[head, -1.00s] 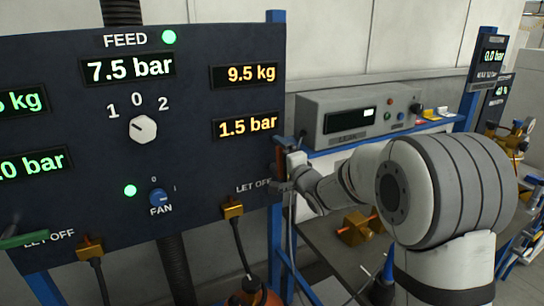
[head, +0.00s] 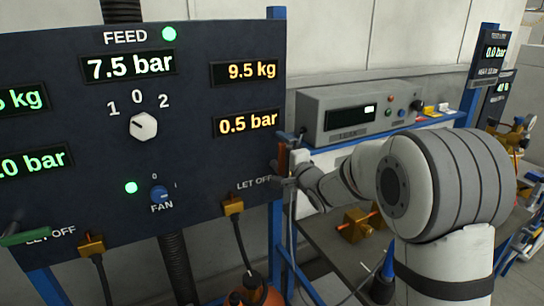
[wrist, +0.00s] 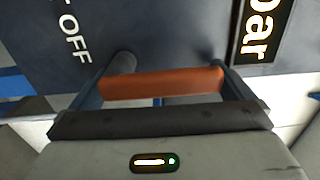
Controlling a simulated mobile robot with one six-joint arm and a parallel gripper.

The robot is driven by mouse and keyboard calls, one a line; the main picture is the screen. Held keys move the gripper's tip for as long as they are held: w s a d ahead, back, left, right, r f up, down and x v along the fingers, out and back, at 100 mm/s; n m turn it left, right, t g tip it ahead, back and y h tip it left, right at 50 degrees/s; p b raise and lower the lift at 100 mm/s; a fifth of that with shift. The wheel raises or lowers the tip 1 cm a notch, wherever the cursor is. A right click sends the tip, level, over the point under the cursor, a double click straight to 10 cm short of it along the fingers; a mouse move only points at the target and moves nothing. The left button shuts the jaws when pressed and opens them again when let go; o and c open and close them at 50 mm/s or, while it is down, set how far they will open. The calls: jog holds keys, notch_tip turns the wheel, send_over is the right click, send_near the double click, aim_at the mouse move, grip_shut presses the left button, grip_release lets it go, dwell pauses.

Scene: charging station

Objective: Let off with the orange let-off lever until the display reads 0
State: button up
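The orange let-off lever (head: 282,158) is at the right edge of the dark panel, by the right-hand LET OFF label. In the wrist view the orange lever (wrist: 160,83) lies across the space between my fingers. My gripper (head: 280,180) is at the lever, its fingers wide apart; in the wrist view my gripper (wrist: 162,82) has one finger near each end of the orange part. I cannot tell whether the fingers press on it. The amber pressure display (head: 248,123) above reads 0.5 bar.
The panel also has a 9.5 kg display (head: 246,72), a 7.5 bar FEED display (head: 130,66), a selector knob (head: 143,126) and a blue FAN knob (head: 159,194). A blue post (head: 277,240) stands beside the lever. A grey instrument box (head: 345,113) sits behind my arm.

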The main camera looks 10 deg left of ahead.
jog(key=shift+s, duration=0.1)
jog(key=b+v, duration=0.1)
jog(key=v, duration=0.6)
jog(key=shift+s+d, duration=0.2)
jog(key=shift+d, duration=0.05)
